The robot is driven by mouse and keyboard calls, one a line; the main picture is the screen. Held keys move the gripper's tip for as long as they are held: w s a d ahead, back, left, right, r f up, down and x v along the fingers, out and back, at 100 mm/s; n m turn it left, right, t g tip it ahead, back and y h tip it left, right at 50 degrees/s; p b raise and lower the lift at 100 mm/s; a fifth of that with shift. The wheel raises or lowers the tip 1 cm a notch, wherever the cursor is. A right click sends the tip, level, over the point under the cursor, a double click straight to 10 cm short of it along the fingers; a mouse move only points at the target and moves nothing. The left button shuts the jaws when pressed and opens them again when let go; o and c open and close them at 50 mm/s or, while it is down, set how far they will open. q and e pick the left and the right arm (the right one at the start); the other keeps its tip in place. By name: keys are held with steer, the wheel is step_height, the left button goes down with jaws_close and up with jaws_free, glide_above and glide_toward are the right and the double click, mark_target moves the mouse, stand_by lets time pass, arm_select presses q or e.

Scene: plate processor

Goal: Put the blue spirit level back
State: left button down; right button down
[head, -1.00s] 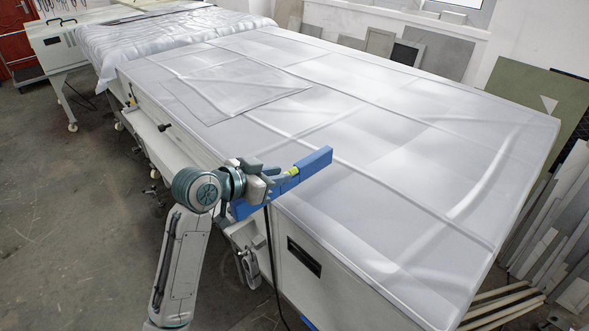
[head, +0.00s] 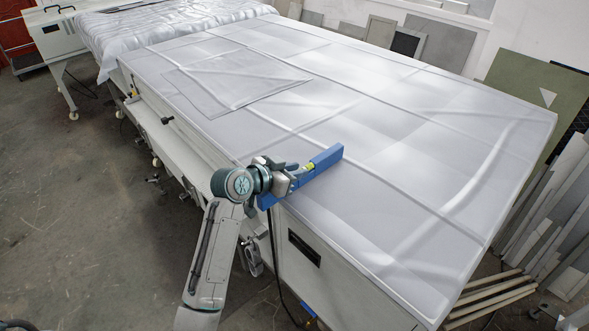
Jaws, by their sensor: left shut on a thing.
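The blue spirit level (head: 326,159) is at the near left edge of the large plate processor's covered top (head: 380,190). My left gripper (head: 297,175) is shut on it near its middle. The level slants from lower left to upper right, with its right end over the top and its left end near the edge. A yellow-green spot shows on it beside the gripper. I cannot tell whether it touches the cover. The gripper hides part of the level. My right gripper is not in view.
A flat clear sheet (head: 232,83) lies on the cover farther back. A crumpled silvery cover (head: 170,35) lies at the far end. Panels (head: 540,100) and boards lean along the right side. The floor at left (head: 80,200) is mostly clear.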

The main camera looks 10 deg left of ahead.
mark_target(259, 196)
arm_select(q)
steer(key=c, duration=1.3)
jaws_free()
steer(key=shift+o, duration=0.2)
steer(key=shift+s+a, duration=0.1)
steer(key=shift+s+a+r, duration=0.1)
steer(key=shift+s+a, duration=0.1)
steer(key=shift+s, duration=0.05)
steer(key=b+v, duration=0.3)
steer(key=v, duration=0.6)
steer(key=shift+s+a+r, duration=0.1)
steer(key=shift+s, duration=0.05)
steer(key=shift+v, duration=0.9)
steer(key=shift+r, duration=0.1)
